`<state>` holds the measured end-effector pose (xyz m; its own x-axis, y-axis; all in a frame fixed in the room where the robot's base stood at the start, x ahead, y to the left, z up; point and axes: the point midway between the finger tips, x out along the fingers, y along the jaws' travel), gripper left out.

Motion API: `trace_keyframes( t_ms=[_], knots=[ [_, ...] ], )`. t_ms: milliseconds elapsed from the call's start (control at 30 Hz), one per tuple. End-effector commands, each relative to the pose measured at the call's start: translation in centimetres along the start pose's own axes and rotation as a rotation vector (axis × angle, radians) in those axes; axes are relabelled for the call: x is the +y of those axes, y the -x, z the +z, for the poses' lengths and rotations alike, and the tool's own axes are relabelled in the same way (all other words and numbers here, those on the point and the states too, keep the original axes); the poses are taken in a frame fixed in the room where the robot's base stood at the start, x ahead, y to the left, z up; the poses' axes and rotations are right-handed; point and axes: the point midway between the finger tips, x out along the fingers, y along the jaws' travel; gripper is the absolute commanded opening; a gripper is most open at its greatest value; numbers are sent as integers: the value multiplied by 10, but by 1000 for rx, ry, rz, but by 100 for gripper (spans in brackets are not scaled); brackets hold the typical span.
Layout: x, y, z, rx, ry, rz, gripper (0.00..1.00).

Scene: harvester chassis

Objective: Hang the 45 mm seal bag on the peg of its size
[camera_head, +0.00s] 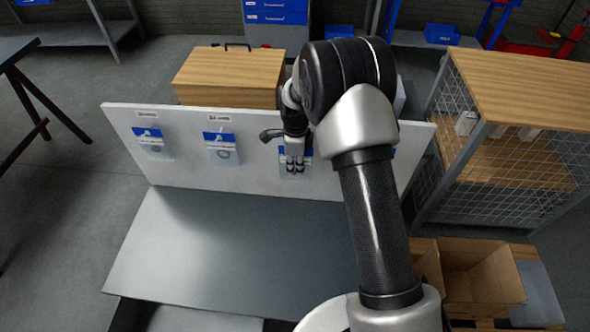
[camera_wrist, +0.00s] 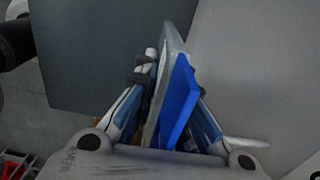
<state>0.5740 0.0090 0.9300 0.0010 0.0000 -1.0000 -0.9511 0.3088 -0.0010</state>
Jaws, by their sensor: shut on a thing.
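My gripper (camera_head: 294,168) points down in front of the white peg board (camera_head: 200,178), right of its two left bags. It is shut on a seal bag with a blue header (camera_wrist: 180,100); in the wrist view the bag stands edge-on between the fingers. In the head view the held bag (camera_head: 283,171) is partly hidden behind the fingers. I cannot tell whether it touches the board or a peg. One blue-headed bag (camera_head: 152,140) hangs at the far left and another, with a grey ring (camera_head: 222,153), beside it. Their labels are too small to read.
A bare grey bench top (camera_head: 220,245) lies before the board. A wooden-topped case (camera_head: 230,76) stands behind it. A wire-mesh shelf unit (camera_head: 520,140) and an open cardboard box (camera_head: 480,275) are on the right. My arm hides much of the board's right part.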

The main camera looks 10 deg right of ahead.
Motion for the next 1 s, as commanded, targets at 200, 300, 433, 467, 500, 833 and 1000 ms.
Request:
trace_keyframes(
  t_ms=[200,300,433,467,500,833,1000],
  knots=[
    [-13,-2,0,0,-1,0,0],
    [-19,-2,0,0,-1,1,0],
    [-28,-3,0,0,-1,0,0],
    [-29,-3,0,0,-1,0,0],
    [-31,-3,0,0,-1,1,0],
    [-46,-10,0,0,0,0,0],
    [-50,-12,-1,0,0,-2,0]
  ],
)
